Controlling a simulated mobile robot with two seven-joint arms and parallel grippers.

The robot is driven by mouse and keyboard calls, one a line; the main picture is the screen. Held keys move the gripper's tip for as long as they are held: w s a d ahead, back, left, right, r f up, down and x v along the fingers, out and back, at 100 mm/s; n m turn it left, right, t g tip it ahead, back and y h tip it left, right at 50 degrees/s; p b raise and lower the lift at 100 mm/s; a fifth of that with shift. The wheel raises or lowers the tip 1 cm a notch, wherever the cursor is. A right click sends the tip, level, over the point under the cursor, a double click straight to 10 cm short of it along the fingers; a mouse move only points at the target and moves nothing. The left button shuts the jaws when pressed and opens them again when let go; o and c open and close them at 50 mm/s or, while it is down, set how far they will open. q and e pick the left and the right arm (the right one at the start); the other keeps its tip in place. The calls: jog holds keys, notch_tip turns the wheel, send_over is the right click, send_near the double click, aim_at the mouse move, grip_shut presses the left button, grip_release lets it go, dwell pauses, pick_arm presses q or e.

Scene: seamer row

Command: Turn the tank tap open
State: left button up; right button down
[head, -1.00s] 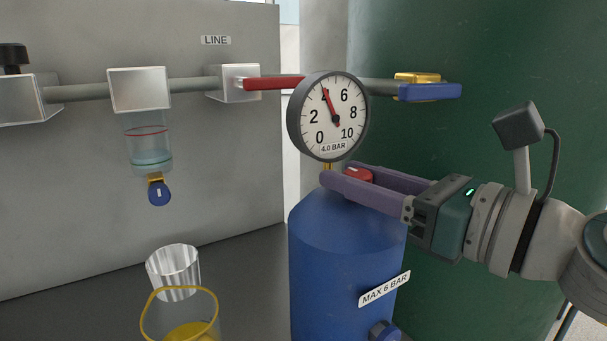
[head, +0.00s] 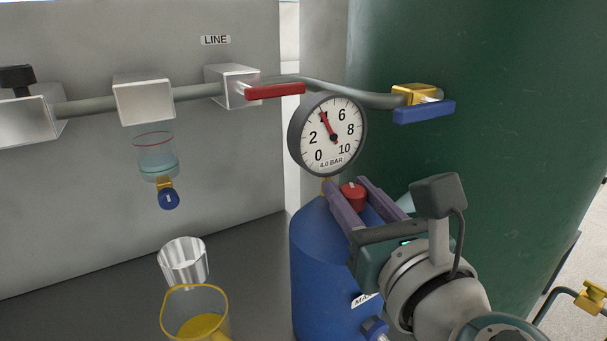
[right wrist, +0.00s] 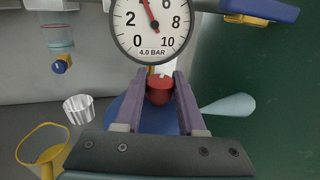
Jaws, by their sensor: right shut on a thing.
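A red knob (head: 353,197) with a white mark sits on top of the blue tank (head: 312,250), just below the pressure gauge (head: 327,135). My right gripper (head: 345,184) is shut on this red knob, with one purple finger on each side of it. The right wrist view also shows the red knob (right wrist: 159,92) between the fingers. The gauge is labelled 4.0 BAR and its needle points near 4. The lower part of the blue tank is partly hidden by my right arm. My left gripper is not in view.
A red lever (head: 275,91) and a blue lever (head: 424,112) are on the pipe behind the gauge. A large green tank (head: 490,130) stands at the right. A metal cup (head: 183,262) and a yellow-rimmed jug (head: 195,310) stand at lower left.

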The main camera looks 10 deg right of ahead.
jog(key=shift+h, duration=0.3)
jog(key=c, duration=0.5)
grip_release()
jog(key=s+b, duration=0.1)
jog(key=s, duration=0.9)
jog(key=shift+d, duration=0.25)
